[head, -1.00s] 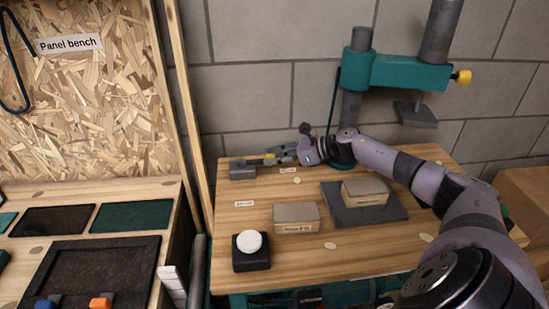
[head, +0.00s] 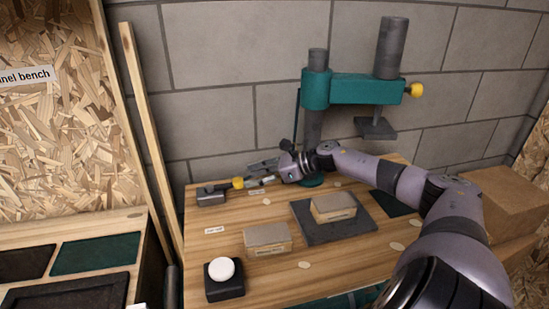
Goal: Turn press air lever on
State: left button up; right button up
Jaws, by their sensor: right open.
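The air lever is a small grey block (head: 211,194) with a yellow handle end (head: 238,183) at the back left of the wooden bench. The handle sticks out to the right from the block. My right gripper (head: 259,173) is open, with its fingers pointing left just right of the yellow end. A small gap seems to show between them; I cannot tell whether a finger touches the handle. The teal press (head: 350,90) stands behind, with a grey ram plate (head: 376,128). My left gripper is not in view.
On the bench (head: 290,275) are a black box with a white button (head: 222,271), a tan block (head: 267,238), and another tan block (head: 333,207) on a dark plate (head: 318,233). A cardboard box (head: 498,205) stands at right. Wooden posts (head: 147,130) rise at left.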

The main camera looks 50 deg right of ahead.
jog(key=v, duration=0.7)
jog(key=shift+s+r, duration=0.2)
jog(key=shift+d, duration=0.1)
dwell(0.5)
